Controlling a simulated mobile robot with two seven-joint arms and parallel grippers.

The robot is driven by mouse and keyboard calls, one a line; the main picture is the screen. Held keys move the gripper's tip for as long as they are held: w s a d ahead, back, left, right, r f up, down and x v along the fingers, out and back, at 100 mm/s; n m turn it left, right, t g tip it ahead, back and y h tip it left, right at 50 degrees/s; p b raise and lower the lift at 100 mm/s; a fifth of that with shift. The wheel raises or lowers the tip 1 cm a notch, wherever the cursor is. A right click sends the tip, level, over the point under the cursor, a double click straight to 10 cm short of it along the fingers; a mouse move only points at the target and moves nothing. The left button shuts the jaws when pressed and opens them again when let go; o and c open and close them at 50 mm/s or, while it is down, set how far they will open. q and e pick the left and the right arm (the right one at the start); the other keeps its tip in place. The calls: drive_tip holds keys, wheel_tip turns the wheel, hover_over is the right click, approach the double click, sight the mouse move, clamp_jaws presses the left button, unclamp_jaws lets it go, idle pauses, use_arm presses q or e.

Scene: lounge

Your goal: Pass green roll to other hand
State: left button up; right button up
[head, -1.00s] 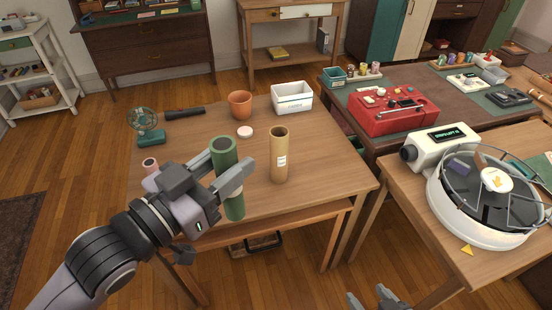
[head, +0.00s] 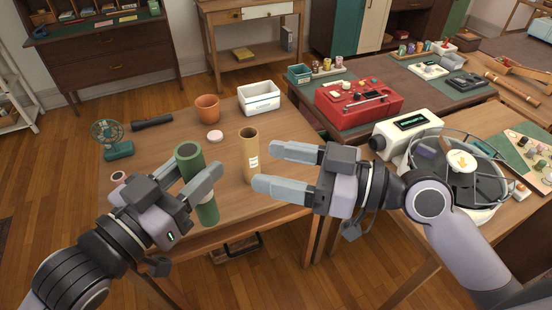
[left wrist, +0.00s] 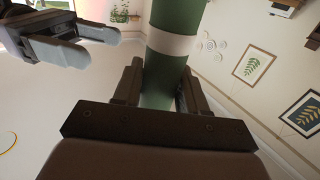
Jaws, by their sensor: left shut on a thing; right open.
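The green roll (head: 208,211) is an upright tube with a pale band, held in the air near the table's front edge. My left gripper (head: 190,188) is shut on it around its middle. In the left wrist view the green roll (left wrist: 176,40) rises between the fingers of my left gripper (left wrist: 160,88). My right gripper (head: 272,168) is open and empty, to the right of the roll, its fingers pointing left. It also shows in the left wrist view (left wrist: 100,42), apart from the roll.
On the wooden table (head: 160,172) stand a tan tube (head: 249,165), a terracotta pot (head: 207,107), a white bin (head: 259,97), a small green fan (head: 114,142) and a dark flashlight (head: 152,123). The tan tube is close to my right fingertips. A white round machine (head: 455,180) stands at right.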

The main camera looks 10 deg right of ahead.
sight(201, 155)
drive_tip(key=a+r, duration=0.1)
drive_tip(key=a, duration=0.3)
drive_tip(key=w+a+r+n+g, duration=0.1)
drive_tip(key=a, duration=0.3)
drive_tip(key=a+r+n+g+y, duration=0.1)
drive_tip(key=a, duration=0.3)
drive_tip(key=shift+w+a+r, duration=0.15)
drive_tip(key=shift+a, duration=0.15)
drive_tip(key=c, duration=1)
use_arm(q)
drive_tip(key=o, duration=1.1)
use_arm(e)
drive_tip(key=shift+c, duration=0.2)
use_arm(q)
drive_tip(key=shift+o, duration=0.2)
